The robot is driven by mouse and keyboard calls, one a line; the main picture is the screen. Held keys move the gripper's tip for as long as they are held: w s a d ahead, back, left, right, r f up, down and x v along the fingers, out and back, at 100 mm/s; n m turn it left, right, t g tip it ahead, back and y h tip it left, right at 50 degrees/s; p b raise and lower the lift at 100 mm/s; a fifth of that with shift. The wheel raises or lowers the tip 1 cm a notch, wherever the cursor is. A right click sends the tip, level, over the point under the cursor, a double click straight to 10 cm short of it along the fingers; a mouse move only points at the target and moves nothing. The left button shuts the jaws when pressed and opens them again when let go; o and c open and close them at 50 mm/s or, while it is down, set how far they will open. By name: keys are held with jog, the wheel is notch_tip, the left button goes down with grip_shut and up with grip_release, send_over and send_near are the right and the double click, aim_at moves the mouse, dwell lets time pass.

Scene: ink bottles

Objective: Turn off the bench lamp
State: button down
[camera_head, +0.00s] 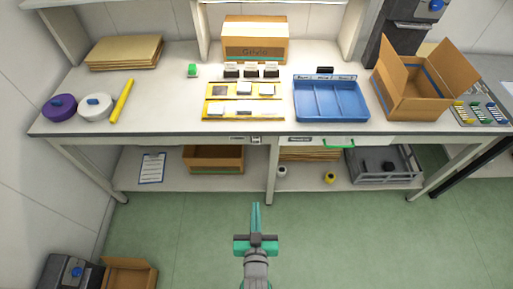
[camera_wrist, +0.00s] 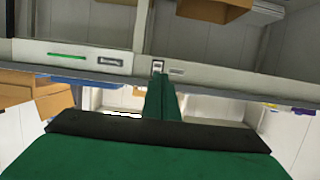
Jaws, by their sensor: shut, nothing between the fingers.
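A small light-coloured rocker switch (camera_head: 256,139) with a dark frame sits on the front rail of the workbench, beside a small label plate (camera_head: 237,139). In the wrist view the switch (camera_wrist: 158,65) is just beyond my fingertips, with the label plate (camera_wrist: 176,71) to its right. My gripper (camera_head: 255,205) is shut and empty, in front of the bench and pointing at it. In the wrist view its green fingers (camera_wrist: 161,80) lie together, close to the switch; I cannot tell whether they touch it. No lamp body is clearly visible.
The white bench top (camera_head: 165,90) holds a blue tray (camera_head: 330,118), an open carton (camera_head: 425,95), yellow-edged racks (camera_head: 243,111) and tape rolls (camera_head: 95,107). A drawer with a green handle (camera_head: 338,147) is right of the switch. The green floor before the bench is clear.

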aim_at(256, 139)
jog(key=w+r, duration=0.2)
jog(key=w, duration=1.1)
jog(key=shift+w, duration=0.25)
jog(key=shift+r, duration=0.1)
jog(key=x, duration=1.4)
jog(key=shift+s+f, duration=0.1)
jog(key=shift+f, duration=0.1)
jog(key=shift+f, duration=0.1)
jog(key=shift+w, duration=0.2)
jog(key=shift+r, duration=0.95)
